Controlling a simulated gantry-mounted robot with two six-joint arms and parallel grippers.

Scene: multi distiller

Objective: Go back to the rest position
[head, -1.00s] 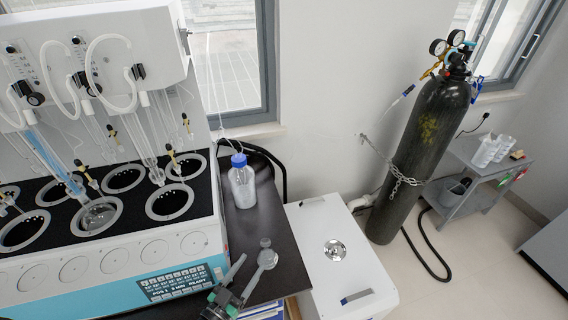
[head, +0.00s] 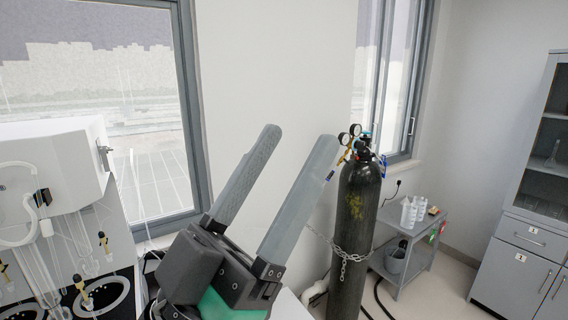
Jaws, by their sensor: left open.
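My left gripper (head: 282,185) is raised in the middle of the head view, close to the camera. Its two grey fingers point up and stand well apart, with nothing between them. It is in front of the wall and window. My right gripper is not in view. The distiller (head: 62,162) is at the left edge, only partly in frame, with tubes and dark round openings low down. The bottle and flask are not visible in the current view.
A black gas cylinder (head: 356,225) with a chain and gauges stands right of my gripper. A small grey cart (head: 405,250) with white containers stands beyond it. A grey cabinet (head: 528,235) is at the right edge. Open floor lies between them.

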